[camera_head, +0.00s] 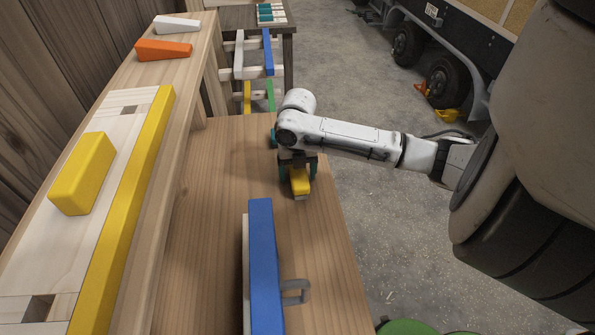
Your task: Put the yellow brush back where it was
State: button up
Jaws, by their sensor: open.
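A small yellow object with a pale lower edge, which looks like the yellow brush (300,181), is at the right side of the wooden tabletop (215,215). My gripper (298,172) points down over it, with its dark fingers on either side. The fingers are open, and the brush shows between them. My gripper hides the brush's upper part. I cannot tell whether the fingers touch it.
A blue-topped board with a grey handle (294,291) stands at the tabletop's near edge. On the raised ledge at left are a yellow block (83,173), an orange wedge (163,49) and a white wedge (176,24). A rack with coloured bars (268,52) stands behind. The tabletop's left part is clear.

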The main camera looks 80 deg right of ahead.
notch_tip(320, 180, up, 12)
jog(key=shift+r+b, duration=0.15)
jog(key=shift+b, duration=0.6)
